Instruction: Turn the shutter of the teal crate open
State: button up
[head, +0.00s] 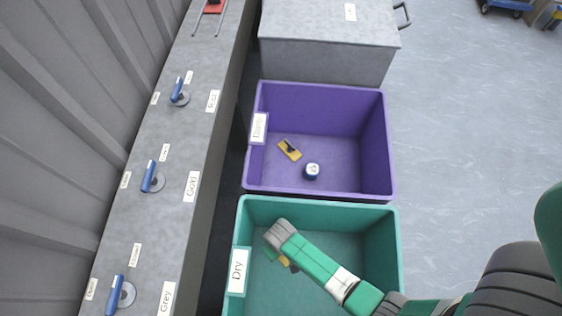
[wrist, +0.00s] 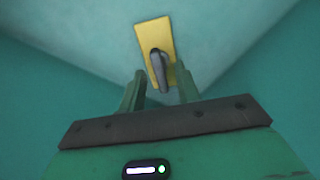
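The teal crate (head: 383,245), labelled "Dry" (head: 239,271), stands at the bottom of the head view. Its shutter is a yellow plate with a dark grey handle (wrist: 158,68), seen in the wrist view on the teal surface. In the head view only a bit of yellow (head: 284,262) shows beneath my arm. My gripper (wrist: 160,90) is inside the crate with its green fingers apart, one to each side of the handle's line. The handle's lower end is close to the fingertips; I cannot tell whether they touch it.
A purple crate (head: 377,140) stands beyond, holding another yellow plate with a dark handle (head: 290,150) and a small round blue-white item (head: 312,171). A grey bench (head: 170,205) with blue levers runs along the left. A grey chest (head: 325,55) is behind.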

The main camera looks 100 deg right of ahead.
grip_shut()
jog(key=shift+m+p, duration=0.3)
jog(key=shift+p, duration=0.1)
jog(key=shift+r+m+p, duration=0.1)
jog(key=shift+m+p, duration=0.45)
jog(key=shift+m, duration=0.05)
jog(key=m+p, duration=0.2)
jog(key=m, duration=0.1)
jog(key=shift+m, duration=0.3)
jog(key=m+p, duration=0.2)
jog(key=m, duration=0.4)
jog(key=shift+p, duration=0.4)
jog(key=m+p, duration=0.1)
jog(key=m, duration=0.5)
jog(key=shift+p, duration=0.3)
jog(key=shift+m, duration=0.4)
